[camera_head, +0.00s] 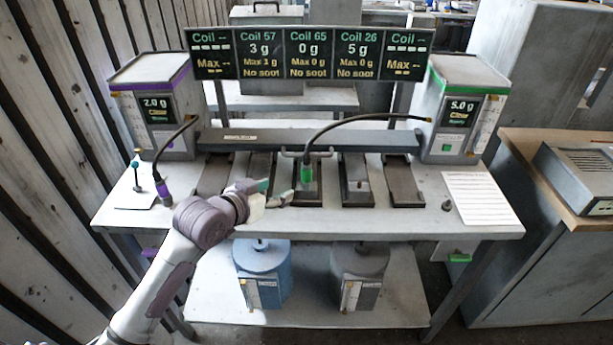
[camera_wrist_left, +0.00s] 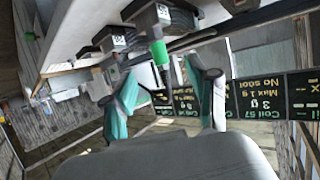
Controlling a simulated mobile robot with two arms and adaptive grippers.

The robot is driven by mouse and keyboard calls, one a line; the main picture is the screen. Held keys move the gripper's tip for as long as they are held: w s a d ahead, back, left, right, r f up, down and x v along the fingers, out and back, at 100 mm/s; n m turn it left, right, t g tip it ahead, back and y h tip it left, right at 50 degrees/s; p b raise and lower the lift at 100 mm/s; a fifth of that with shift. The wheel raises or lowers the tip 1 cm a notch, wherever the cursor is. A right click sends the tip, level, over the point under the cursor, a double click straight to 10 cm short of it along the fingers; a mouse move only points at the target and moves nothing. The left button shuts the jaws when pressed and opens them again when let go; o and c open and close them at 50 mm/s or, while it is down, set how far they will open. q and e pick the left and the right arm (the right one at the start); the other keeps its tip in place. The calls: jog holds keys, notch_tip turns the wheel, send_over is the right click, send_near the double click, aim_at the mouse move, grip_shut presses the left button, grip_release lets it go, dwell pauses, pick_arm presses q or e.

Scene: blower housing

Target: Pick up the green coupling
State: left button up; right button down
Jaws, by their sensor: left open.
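The green coupling (camera_head: 306,174) is at the end of a black hose that comes from the green-trimmed box on the right. It hangs upright above the middle dark block on the bench; I cannot tell whether it touches the block. My left gripper (camera_head: 279,192) is open and empty just left of the coupling, with its fingers pointing toward it. In the left wrist view, the coupling (camera_wrist_left: 160,53) shows between and beyond the two open fingertips (camera_wrist_left: 166,72). My right gripper is not in view.
A purple coupling (camera_head: 163,188) on another hose stands at the bench's left. A green-trimmed box (camera_head: 462,78) and a purple-trimmed box (camera_head: 150,75) flank the display (camera_head: 310,54). Several dark blocks line the bench. A paper sheet (camera_head: 480,200) lies right. Two canisters stand below.

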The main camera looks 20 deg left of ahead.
aim_at(303, 176)
pick_arm(q)
jog(key=x, duration=0.5)
jog(key=r+p+x, duration=0.1)
jog(key=x, duration=0.1)
jog(key=shift+w+d, duration=0.25)
jog(key=shift+w, duration=0.35)
jog(key=shift+x, duration=0.8)
jog(key=p+x, duration=0.1)
jog(key=x, duration=0.3)
jog(key=shift+d+f, duration=0.2)
jog(key=shift+d, duration=0.05)
grip_shut()
